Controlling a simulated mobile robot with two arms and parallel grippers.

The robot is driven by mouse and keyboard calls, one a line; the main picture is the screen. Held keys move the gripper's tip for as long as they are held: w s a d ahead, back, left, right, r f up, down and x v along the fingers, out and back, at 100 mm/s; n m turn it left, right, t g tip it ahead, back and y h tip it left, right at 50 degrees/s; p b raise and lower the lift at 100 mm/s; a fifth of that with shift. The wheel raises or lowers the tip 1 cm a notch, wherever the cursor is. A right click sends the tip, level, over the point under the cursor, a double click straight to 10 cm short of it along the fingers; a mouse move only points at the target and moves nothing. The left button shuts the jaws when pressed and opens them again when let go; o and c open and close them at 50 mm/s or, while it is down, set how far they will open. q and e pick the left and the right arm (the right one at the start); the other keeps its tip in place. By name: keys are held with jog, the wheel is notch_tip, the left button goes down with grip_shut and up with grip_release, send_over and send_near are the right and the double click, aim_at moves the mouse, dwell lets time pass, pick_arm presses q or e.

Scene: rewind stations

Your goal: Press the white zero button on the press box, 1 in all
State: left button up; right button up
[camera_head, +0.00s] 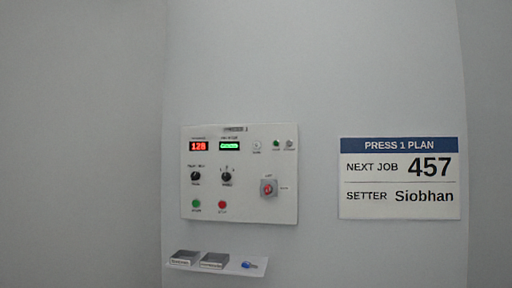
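The press box (240,187) is a pale panel on the grey wall, left of centre in the head view. A small white button (257,145) sits near its top, right of the green display; its label is too small to read surely. The red display (198,146) reads 128. The green display (229,146) is too blurred to read. Below are two black knobs, a green button (196,204), a red button (222,205) and a red switch (268,188) on a grey plate. Neither of my grippers is in view.
A sign (400,178) right of the box reads "PRESS 1 PLAN, NEXT JOB 457, SETTER Siobhan". The space before the panel looks clear.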

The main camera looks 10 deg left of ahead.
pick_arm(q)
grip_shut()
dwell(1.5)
